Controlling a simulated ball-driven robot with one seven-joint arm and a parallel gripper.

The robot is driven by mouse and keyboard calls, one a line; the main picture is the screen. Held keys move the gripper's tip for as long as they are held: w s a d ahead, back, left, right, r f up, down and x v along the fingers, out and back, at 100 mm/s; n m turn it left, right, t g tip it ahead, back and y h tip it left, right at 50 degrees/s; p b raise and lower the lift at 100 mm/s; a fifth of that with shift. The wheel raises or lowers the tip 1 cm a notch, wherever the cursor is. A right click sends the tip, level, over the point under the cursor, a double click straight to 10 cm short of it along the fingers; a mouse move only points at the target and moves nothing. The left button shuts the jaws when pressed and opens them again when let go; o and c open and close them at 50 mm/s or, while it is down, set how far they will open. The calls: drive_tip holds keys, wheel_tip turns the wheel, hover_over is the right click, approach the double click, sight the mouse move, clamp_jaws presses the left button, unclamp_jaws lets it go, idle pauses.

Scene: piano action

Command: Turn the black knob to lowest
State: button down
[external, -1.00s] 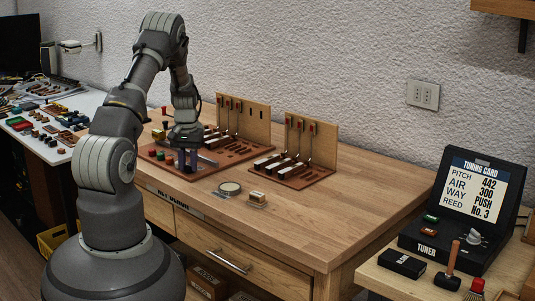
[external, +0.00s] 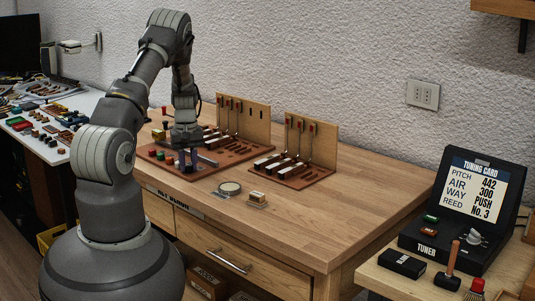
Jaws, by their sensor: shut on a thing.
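My gripper (external: 187,160) points down at the left piano action board (external: 230,158) on the wooden bench. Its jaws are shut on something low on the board. The held thing is hidden by the fingers, so I cannot tell from this view whether it is the black knob. A light grey knob (external: 474,237) shows on the black tuner (external: 440,247) at the right, far from my gripper.
A second action board (external: 292,172) with upright hammers stands to the right. A round dish (external: 229,188) and a small block (external: 257,197) lie in front. The bench's right part is clear.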

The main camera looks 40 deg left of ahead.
sight(189, 166)
drive_tip(key=c, duration=1.2)
unclamp_jaws()
drive_tip(key=shift+o, duration=0.2)
wheel_tip(189, 166, up, 8)
drive_tip(key=shift+f+p, duration=0.1)
drive_tip(key=shift+p, duration=0.95)
drive_tip(key=shift+w, duration=0.1)
